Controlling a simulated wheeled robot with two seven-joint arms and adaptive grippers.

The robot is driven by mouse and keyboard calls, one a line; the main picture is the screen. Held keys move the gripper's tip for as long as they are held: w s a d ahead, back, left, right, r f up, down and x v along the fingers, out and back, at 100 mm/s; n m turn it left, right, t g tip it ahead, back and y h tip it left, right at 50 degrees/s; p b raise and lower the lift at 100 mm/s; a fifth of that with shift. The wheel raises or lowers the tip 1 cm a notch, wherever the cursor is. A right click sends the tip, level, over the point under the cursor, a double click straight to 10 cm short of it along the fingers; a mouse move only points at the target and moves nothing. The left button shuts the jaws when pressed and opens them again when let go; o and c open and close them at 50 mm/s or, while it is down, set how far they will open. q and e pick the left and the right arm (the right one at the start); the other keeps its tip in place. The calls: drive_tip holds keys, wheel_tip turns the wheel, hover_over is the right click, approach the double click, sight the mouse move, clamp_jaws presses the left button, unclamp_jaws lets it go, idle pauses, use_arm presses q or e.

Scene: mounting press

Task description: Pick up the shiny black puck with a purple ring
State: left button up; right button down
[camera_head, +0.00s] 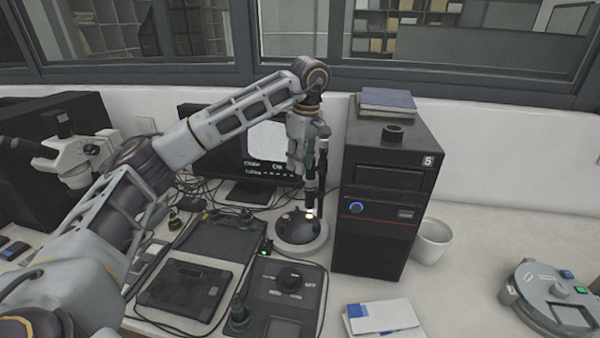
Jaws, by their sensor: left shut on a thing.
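My left gripper (310,211) points down in front of the monitor, left of the black computer tower. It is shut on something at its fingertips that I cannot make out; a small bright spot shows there. Just below the fingertips is a dark, rounded thing (294,229) on a pale round base (307,248). I cannot tell whether the gripper touches it. A small black puck-like cylinder (393,132) lies on top of the tower, apart from the gripper. No purple ring can be made out on either dark thing. My right gripper is out of view.
The black tower (375,233) stands close right of the gripper, with books (387,101) on top. A white cup (432,241), a round grey device (555,297) and white papers (382,318) are to the right. Dark control boxes (184,289) and cables crowd the left.

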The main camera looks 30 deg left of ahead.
use_arm(q)
drive_tip(key=shift+r, duration=1.15)
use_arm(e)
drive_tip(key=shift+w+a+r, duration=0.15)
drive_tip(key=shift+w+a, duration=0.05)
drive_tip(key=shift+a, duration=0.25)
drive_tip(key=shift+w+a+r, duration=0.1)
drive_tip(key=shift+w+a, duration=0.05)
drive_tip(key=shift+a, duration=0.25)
